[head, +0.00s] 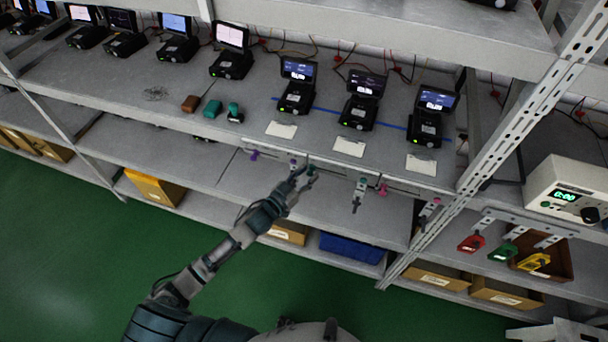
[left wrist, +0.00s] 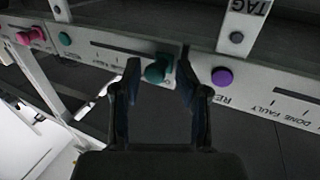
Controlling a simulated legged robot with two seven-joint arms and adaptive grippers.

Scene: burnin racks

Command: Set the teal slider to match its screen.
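The teal slider knob (left wrist: 155,71) sits at one end of a dark slot in the shelf's front rail (left wrist: 105,50), in the left wrist view. My left gripper (left wrist: 158,78) is open, with one finger on each side of the knob; I see no clear contact. In the head view my left gripper (head: 304,176) is at the shelf edge and largely hides the knob. Small screens (head: 298,69), (head: 367,84) and (head: 437,99) stand on devices above the rail; their text is too small to read. My right gripper is not in view.
A purple knob (left wrist: 222,76) is beside my left gripper on the rail. A pink knob (left wrist: 31,36) and small green button (left wrist: 64,39) are farther along. White cards (head: 349,147) lie on the shelf. A perforated rack post (head: 480,150) stands at right.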

